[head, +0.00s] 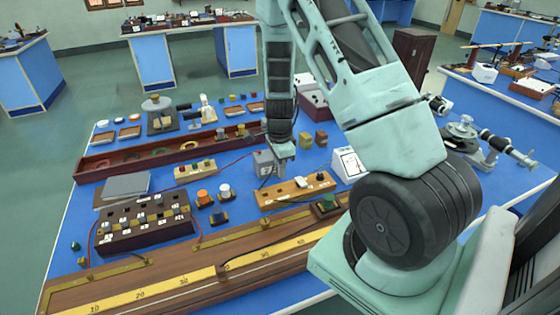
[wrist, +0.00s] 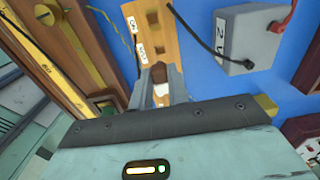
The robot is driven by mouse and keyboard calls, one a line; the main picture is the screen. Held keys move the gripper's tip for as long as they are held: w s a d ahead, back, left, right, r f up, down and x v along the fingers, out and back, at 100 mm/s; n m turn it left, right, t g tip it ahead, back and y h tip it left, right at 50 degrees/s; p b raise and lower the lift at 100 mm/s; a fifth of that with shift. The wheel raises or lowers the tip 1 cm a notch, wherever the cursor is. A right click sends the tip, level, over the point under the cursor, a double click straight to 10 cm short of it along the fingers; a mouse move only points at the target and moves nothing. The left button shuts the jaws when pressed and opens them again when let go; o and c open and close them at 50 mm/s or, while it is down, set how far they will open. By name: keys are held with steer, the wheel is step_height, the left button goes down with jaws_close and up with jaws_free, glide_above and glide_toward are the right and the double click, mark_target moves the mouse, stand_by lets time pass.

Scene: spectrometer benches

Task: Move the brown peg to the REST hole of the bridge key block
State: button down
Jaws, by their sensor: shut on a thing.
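My gripper (wrist: 160,88) is shut on the brown peg (wrist: 160,72), which sits between the fingertips with a pale part below its brown top in the wrist view. The bridge key block (wrist: 164,28) is a light wooden bar with dark square holes and small white labels along one edge. The peg overlaps the block in the wrist view; I cannot tell whether its end is in a hole or above it. In the head view my gripper (head: 283,153) is behind the block (head: 288,193), and the peg cannot be made out.
A grey box (wrist: 250,36) marked with a "2" and with a black lead stands beside the block; it also shows in the head view (head: 266,165). The long wooden scale board (head: 190,277) lies in front. A dark block with several knobs (head: 145,232) stands left.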

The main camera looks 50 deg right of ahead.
steer(key=shift+f+b, duration=2.75)
steer(key=shift+f, duration=0.65)
steer(key=c, duration=1.3)
jaws_free()
steer(key=shift+o, duration=0.2)
step_height(320, 180, up, 17)
steer(key=shift+r, duration=0.2)
